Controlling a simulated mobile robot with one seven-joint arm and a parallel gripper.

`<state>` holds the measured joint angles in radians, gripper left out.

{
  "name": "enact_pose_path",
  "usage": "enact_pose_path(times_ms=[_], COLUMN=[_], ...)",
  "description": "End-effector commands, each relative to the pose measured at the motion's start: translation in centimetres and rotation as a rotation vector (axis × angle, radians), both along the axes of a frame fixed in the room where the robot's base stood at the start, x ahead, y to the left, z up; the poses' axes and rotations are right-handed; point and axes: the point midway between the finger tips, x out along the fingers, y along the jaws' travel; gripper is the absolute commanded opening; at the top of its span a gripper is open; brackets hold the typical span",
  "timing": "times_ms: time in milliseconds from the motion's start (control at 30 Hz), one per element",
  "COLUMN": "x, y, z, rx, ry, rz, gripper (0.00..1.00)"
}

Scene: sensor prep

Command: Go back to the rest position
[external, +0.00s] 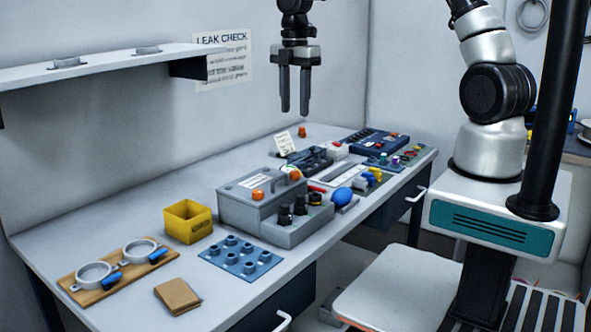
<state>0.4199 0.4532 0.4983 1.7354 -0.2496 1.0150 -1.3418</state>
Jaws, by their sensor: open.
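My gripper (294,92) hangs pointing down, high above the workbench (130,205), in the upper middle of the external view. Its two dark fingers are apart with nothing between them. It is clear of everything on the bench. My arm rises out of the top of the picture, so its middle links are hidden. The arm's base stands at the right, in front of the bench.
A grey box with an orange knob (257,195), a yellow bin (188,221), a blue pegged plate (240,258) and a wooden board with two rings (118,270) stand on the bench. A wall shelf (100,67) juts out at left. The bench's left rear is bare.

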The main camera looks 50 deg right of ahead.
Motion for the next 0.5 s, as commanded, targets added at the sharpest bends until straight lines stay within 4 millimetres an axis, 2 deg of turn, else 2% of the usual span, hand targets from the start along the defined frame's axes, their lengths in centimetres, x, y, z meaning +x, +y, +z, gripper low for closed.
enact_pose_path(times_ms=[167, 267, 367, 500], x=[-0.3, -1.6, -4.4, -9.9], y=[0.0, 0.1, 0.0, -0.4], z=[0.2, 1.1, 3.0, 5.6], rx=[-0.008, -0.046, -0.105, -0.160], ry=[-0.003, -0.018, -0.060, -0.162], rz=[-0.015, -0.095, -0.266, -0.605], gripper=[0.40, 0.40, 0.40, 0.40])
